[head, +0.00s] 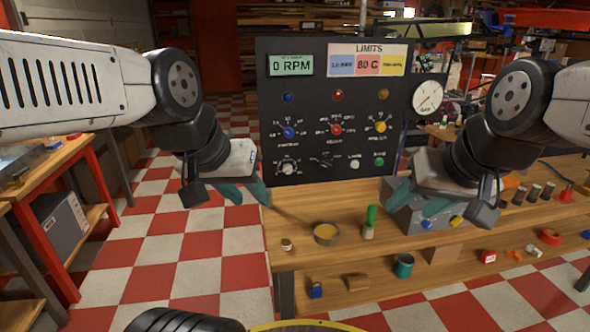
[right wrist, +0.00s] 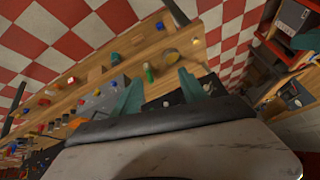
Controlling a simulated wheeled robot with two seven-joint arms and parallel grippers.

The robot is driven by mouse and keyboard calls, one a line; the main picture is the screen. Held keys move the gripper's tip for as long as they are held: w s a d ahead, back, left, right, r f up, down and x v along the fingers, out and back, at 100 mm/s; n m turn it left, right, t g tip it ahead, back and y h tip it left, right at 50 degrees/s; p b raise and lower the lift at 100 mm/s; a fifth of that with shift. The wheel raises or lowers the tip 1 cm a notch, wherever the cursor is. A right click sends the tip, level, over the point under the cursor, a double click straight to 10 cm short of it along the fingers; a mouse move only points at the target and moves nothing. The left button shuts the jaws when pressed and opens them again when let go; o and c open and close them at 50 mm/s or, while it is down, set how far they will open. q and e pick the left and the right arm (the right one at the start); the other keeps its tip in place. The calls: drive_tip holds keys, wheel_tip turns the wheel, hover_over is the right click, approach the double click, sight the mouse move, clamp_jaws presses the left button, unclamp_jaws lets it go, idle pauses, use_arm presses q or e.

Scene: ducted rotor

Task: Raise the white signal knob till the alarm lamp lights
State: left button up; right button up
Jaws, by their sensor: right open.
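The dark control panel (head: 336,52) stands upright at the back of the bench. A white knob (head: 288,169) with a dial ring sits at its lower left. Blue (head: 289,98), red (head: 337,95) and yellow (head: 383,95) lamps run along its upper part; none looks clearly lit, and I cannot read which is the alarm lamp. My left gripper (head: 247,194) is open and empty, left of and below the white knob in the picture. My right gripper (head: 416,199) is open and empty, right of the panel; its spread fingers (right wrist: 158,90) show in the right wrist view.
Blue, red and yellow knobs (head: 335,130), a white button (head: 355,164) and a green button (head: 379,161) are near the white knob. A round gauge (head: 428,97) is at the panel's right. A bowl (head: 326,234) and a green-handled brush (head: 370,222) stand on the bench.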

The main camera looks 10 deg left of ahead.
drive_tip(key=w+a+f+n+t+y, duration=0.1)
drive_tip(key=w+a, duration=0.3)
drive_tip(key=w, duration=0.5)
drive_tip(key=w+a+f+n+t, duration=0.2)
drive_tip(key=w+a, duration=0.2)
drive_tip(key=w, duration=0.5)
drive_tip(key=w+a+f+n+t+y, duration=0.1)
drive_tip(key=w+a, duration=0.4)
drive_tip(key=w, duration=0.3)
drive_tip(key=t+y, duration=0.2)
drive_tip(key=t, duration=0.1)
approach(288, 170)
wheel_tip(288, 170, up, 5)
drive_tip(key=s+d, duration=0.1)
drive_tip(key=d, duration=0.2)
drive_tip(key=w+a+f+m+t, duration=0.15)
drive_tip(key=a+f+t, duration=0.25)
drive_tip(key=f, duration=0.4)
drive_tip(key=shift+h, duration=0.3)
drive_tip(key=shift+x, duration=3.8)
drive_tip(key=shift+a+f, duration=0.1)
drive_tip(key=shift+s, duration=0.1)
clamp_jaws()
